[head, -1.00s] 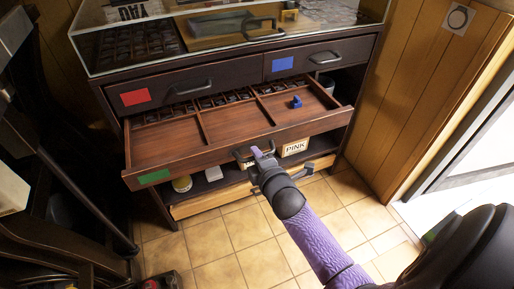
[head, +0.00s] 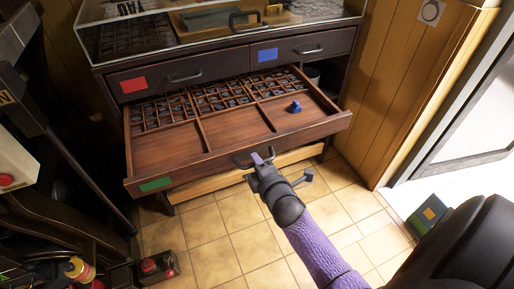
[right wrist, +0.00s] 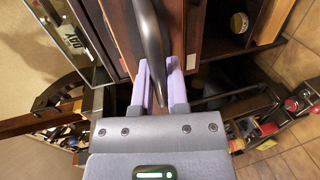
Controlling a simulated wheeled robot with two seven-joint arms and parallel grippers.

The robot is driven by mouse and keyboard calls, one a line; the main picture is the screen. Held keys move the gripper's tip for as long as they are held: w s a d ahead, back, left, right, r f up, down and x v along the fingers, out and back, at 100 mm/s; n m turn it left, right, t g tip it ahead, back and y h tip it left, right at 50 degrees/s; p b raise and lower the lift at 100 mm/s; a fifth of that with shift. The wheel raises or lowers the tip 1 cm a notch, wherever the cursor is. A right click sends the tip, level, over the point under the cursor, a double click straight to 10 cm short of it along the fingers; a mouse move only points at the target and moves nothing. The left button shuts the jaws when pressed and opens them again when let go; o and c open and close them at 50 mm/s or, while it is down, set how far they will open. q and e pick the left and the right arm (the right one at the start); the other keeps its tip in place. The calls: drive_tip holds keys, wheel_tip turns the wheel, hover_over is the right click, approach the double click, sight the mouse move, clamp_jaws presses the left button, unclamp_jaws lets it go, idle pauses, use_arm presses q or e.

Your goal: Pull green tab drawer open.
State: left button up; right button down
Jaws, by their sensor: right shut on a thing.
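The wooden drawer (head: 160,150) with the green tab (head: 156,184) on its front is pulled well out of the dark cabinet. It has several compartments, with rows of small dark pieces at the back and a small blue object (head: 295,107) in the right one. My right gripper (head: 262,160) is at the middle of the drawer front, shut on the drawer's dark handle (head: 241,159). In the right wrist view the handle (right wrist: 150,40) passes between the pale purple fingers (right wrist: 160,78). My left gripper is not in view.
Above are shut drawers with a red tab (head: 133,85) and a blue tab (head: 268,55), below a glass-topped case. Dark machinery stands at left. A dark box with a red button (head: 158,267) sits on the tiled floor (head: 225,235), which is open in front.

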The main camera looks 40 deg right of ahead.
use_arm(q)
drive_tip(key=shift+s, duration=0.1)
use_arm(e)
drive_tip(key=c, duration=0.6)
unclamp_jaws()
drive_tip(key=shift+c, duration=0.2)
drive_tip(key=shift+s, duration=0.2)
use_arm(q)
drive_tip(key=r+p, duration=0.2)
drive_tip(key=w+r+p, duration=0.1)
drive_tip(key=p, duration=0.1)
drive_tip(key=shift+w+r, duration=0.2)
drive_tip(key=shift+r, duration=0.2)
use_arm(e)
drive_tip(key=v, duration=0.9)
drive_tip(key=shift+s, duration=0.2)
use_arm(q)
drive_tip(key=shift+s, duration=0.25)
use_arm(e)
drive_tip(key=shift+a, duration=0.15)
